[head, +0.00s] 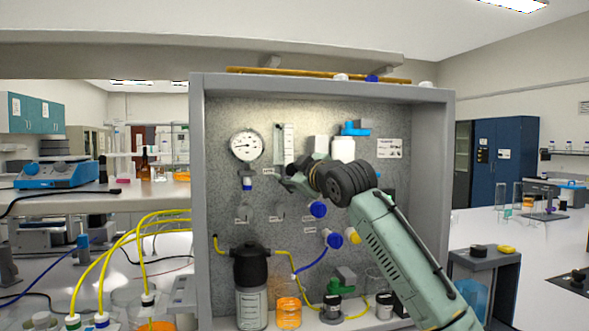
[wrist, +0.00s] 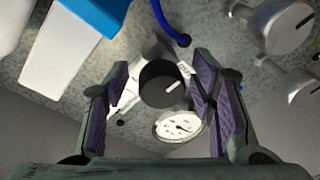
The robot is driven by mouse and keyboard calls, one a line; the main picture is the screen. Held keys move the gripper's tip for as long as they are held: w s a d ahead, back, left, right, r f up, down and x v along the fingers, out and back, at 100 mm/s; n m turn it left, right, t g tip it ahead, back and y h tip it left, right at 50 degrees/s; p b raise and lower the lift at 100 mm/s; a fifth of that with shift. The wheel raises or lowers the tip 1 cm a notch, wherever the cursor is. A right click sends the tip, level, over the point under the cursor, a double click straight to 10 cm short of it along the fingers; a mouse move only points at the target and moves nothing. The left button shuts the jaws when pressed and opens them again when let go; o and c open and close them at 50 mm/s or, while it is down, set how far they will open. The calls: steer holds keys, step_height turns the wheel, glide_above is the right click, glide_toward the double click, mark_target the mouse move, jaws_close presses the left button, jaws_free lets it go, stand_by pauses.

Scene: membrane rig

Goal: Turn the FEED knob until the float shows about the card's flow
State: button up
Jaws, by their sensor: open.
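In the wrist view a black knob (wrist: 163,84) with a white pointer line sits between the two purple-padded fingers of my gripper (wrist: 158,78). The fingers are spread, with a gap visible on both sides. I cannot read a label to confirm it is FEED. In the head view my gripper (head: 287,182) is at the panel, just below the clear flow tube (head: 284,143), and hides the knob. The float and scale are too small to read. The card (head: 390,148) is at the panel's upper right; its text is unreadable.
A round dial gauge (head: 246,145) is left of the flow tube. Silver knobs (wrist: 282,22) lie beside the right finger in the wrist view. Blue-capped fittings (head: 318,209) are below my gripper. A black-topped bottle (head: 251,290) and an orange-filled bottle (head: 289,306) stand at the bottom.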

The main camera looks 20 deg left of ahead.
steer(key=shift+c, duration=0.2)
steer(key=c, duration=1.1)
steer(key=shift+c, duration=0.2)
steer(key=m, duration=0.2)
steer(key=shift+a+f+m+b, duration=0.1)
steer(key=shift+f+m+b, duration=0.05)
steer(key=shift+m+b, duration=0.2)
steer(key=m+t, duration=0.1)
steer(key=m, duration=0.7)
steer(key=shift+m+t+b, duration=0.35)
steer(key=shift+t, duration=0.05)
steer(key=shift+m+t, duration=0.3)
steer(key=shift+m, duration=1.8)
